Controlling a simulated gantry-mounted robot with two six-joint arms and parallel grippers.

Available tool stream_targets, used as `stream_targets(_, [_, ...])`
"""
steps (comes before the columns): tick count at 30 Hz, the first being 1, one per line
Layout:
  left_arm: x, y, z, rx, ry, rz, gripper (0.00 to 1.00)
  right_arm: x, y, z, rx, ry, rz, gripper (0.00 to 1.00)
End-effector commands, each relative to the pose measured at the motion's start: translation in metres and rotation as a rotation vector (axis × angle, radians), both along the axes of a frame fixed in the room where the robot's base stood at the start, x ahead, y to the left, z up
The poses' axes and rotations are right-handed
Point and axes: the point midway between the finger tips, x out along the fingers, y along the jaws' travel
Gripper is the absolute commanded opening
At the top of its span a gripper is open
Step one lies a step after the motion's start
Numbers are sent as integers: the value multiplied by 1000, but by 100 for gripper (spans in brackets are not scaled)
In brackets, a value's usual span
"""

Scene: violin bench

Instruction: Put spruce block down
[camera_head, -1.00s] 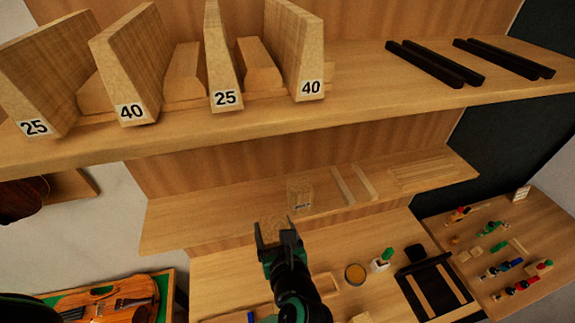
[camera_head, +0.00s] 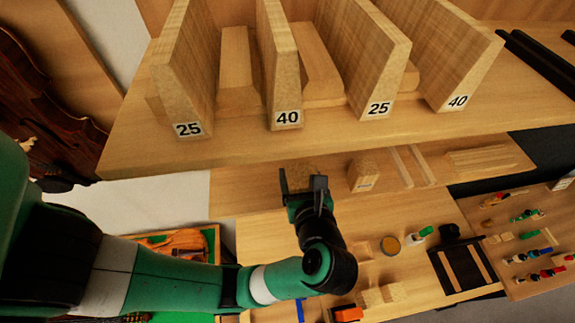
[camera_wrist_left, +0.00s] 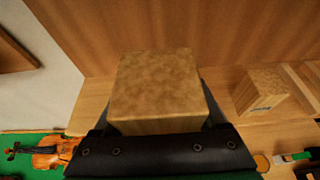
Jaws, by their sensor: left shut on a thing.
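My left gripper (camera_head: 304,186) is shut on a spruce block (camera_wrist_left: 156,86), a pale wooden cube. In the left wrist view the block fills the space between the dark jaws, with its speckled end face showing. In the head view the block (camera_head: 299,172) shows only partly between the fingers, in front of the lower shelf (camera_head: 235,192). I cannot tell whether it touches the shelf. A second similar block (camera_head: 362,175) with a small label stands on that shelf to the right, apart from the gripper. It also shows in the left wrist view (camera_wrist_left: 260,91). My right gripper is not in view.
Thin strips (camera_head: 415,166) lie on the lower shelf farther right. Below are a bench with a round tin (camera_head: 390,245), a black tray (camera_head: 462,265), and a violin (camera_wrist_left: 52,153) on green.

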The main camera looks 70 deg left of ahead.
Motion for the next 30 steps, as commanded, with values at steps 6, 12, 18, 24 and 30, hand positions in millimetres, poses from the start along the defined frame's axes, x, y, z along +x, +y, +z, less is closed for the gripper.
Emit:
stream_targets(6, [-10, 65, -29, 0, 5, 8, 11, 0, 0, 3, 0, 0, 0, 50])
stream_targets(12, [-13, 93, -69, 0, 4, 3, 11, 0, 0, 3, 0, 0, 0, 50])
stream_targets(18, [-12, 100, -77, 1, -1, -1, 11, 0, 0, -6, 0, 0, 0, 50])
stream_targets(24, [-13, 108, -105, 0, 0, 0, 11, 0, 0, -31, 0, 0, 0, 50])
stream_targets(30, [-13, 107, -117, 1, -1, -1, 11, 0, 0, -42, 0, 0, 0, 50])
